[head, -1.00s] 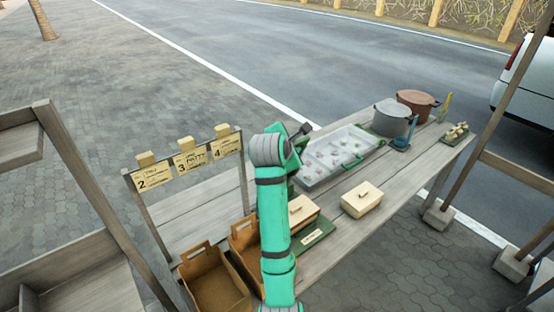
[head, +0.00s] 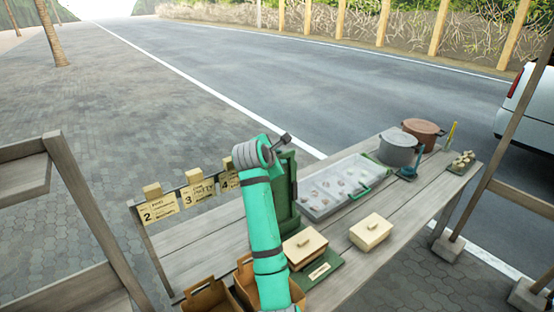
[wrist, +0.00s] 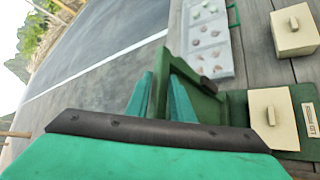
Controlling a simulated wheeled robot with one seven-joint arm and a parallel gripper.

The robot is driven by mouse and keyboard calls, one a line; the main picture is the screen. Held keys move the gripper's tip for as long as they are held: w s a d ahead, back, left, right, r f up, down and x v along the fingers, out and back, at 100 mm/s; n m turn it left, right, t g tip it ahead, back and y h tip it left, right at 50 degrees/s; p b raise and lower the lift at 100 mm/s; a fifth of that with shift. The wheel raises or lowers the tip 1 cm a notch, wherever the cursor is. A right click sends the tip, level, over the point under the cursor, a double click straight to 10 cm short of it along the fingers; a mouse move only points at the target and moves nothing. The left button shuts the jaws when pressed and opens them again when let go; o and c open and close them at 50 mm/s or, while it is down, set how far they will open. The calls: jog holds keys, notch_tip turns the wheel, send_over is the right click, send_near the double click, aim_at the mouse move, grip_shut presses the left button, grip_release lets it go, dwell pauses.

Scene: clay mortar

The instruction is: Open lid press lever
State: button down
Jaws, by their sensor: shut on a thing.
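The press has a dark green base board (head: 325,272) with a small label, and a cream block with a handle (head: 305,245) sits on it. A dark green lid or lever frame (head: 288,205) stands roughly upright at the far side of the base, partly hidden by my arm. In the wrist view, the teal fingers of my gripper (wrist: 163,98) are shut on this green frame (wrist: 188,70). The base board (wrist: 305,95) and cream block (wrist: 270,112) show to the right there. In the head view the fingers are hidden.
A second cream block (head: 370,232) stands on the wooden table (head: 400,215). A grey tray of small pieces (head: 335,187), a grey pot (head: 398,148) and a brown pot (head: 424,133) lie farther back. Brown boxes (head: 208,298) and numbered signs (head: 200,190) are at left.

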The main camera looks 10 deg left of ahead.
jog(key=shift+f, duration=0.2)
jog(key=c, duration=1.8)
grip_release()
jog(key=shift+o, duration=0.2)
jog(key=shift+s+r, duration=0.15)
jog(key=v, duration=1)
jog(key=shift+s, duration=0.25)
